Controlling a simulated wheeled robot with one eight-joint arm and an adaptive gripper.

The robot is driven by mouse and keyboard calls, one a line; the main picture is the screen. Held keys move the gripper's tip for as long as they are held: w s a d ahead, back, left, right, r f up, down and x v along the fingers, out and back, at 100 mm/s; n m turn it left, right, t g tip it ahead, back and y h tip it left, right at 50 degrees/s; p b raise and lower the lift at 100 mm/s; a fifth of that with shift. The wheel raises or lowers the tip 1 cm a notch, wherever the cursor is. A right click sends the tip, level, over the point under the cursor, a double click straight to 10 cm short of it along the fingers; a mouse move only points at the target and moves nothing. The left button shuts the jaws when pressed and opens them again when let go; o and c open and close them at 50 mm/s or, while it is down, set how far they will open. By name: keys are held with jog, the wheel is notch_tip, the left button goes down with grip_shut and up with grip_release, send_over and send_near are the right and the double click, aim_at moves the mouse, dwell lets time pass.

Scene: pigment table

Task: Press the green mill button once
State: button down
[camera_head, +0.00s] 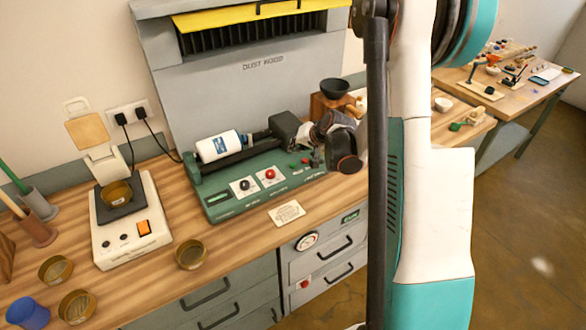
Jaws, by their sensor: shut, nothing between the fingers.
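The mill (222,207) is a green-based machine on the wooden bench, with a white jar (218,146) lying on its rollers. On its front panel are a black knob (245,184) and a red button (270,174), each on a white plate. A small green button (305,161) shows near the right end of the base, beside a small red one. My gripper (316,158) is dark and shut, with its fingertips low over the right end of the mill, close to the green button. I cannot tell whether they touch it.
My arm hides the bench right of the mill. A black bowl (335,88) stands on a wooden block behind my gripper. A white card (287,213) lies in front of the mill. At left are a white device (131,235) and several brass tins.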

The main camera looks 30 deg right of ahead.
aim_at(295, 164)
jog(key=shift+f+b, duration=1.3)
jog(key=shift+f, duration=0.7)
jog(key=shift+f+b, duration=0.4)
jog(key=shift+b, duration=0.15)
